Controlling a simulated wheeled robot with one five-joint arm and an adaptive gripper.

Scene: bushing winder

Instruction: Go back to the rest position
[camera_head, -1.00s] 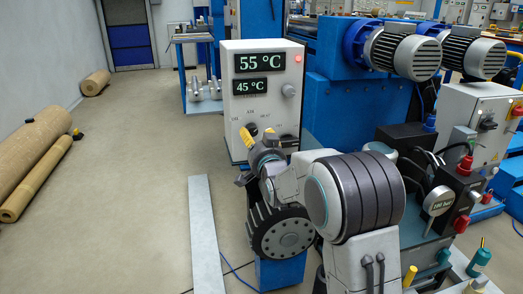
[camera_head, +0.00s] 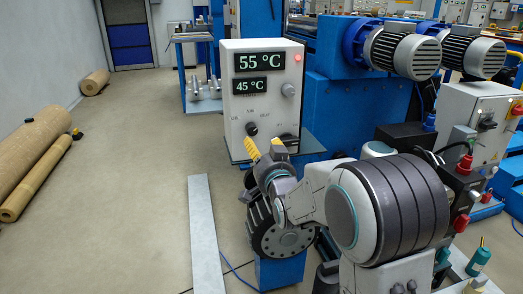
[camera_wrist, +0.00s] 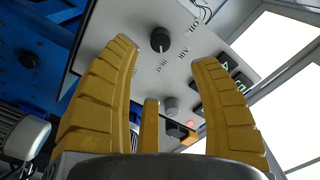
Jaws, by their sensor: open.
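My gripper (camera_head: 264,148) is open and empty, with its yellow fingers pointing up in front of the lower part of the control box. The white control box (camera_head: 238,110) carries two displays reading 55 °C and 45 °C, a red lamp and dark knobs. In the wrist view my gripper's yellow fingers (camera_wrist: 165,75) stand spread apart, with the panel of the control box (camera_wrist: 140,75) beyond them. A black knob (camera_wrist: 160,39) shows between the fingertips, apart from them. The other dark knob (camera_head: 289,140) is partly behind the gripper in the head view.
A grey flat beam (camera_head: 205,235) lies on the floor to the left. Brown rolls (camera_head: 38,150) lie by the left wall. Blue machinery with motors (camera_head: 400,55) stands at the right.

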